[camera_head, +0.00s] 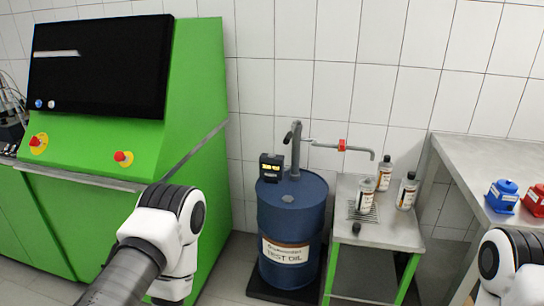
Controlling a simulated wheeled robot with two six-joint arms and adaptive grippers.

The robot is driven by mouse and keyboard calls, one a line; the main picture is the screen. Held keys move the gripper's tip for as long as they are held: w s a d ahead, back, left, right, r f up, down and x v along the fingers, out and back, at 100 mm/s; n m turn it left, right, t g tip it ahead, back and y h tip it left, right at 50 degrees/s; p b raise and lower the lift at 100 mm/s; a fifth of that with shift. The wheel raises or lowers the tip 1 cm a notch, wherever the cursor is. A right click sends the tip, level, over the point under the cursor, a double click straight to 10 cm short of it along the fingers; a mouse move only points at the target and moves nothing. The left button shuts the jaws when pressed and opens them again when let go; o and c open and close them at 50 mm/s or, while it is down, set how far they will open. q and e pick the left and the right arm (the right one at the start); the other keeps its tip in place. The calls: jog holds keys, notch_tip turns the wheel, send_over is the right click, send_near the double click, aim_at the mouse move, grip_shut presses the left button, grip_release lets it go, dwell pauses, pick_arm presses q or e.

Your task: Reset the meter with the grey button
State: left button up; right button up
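A small black meter (271,168) with a lit yellow display sits at the top of a blue oil drum (292,226), beside the grey pump (295,148). The meter faces me, but its buttons are too small to tell apart, so I cannot make out the grey one. My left arm comes in at the lower left, apart from the drum and meter. My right arm shows only in part at the lower right corner. Neither gripper shows in the view.
The pump's spout (345,147) with a red part reaches right over a small metal table (400,236) with several bottles. A green console (190,120) stands left of the drum. A grey bench (460,155) at right carries a blue (503,195) and a red item (535,199).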

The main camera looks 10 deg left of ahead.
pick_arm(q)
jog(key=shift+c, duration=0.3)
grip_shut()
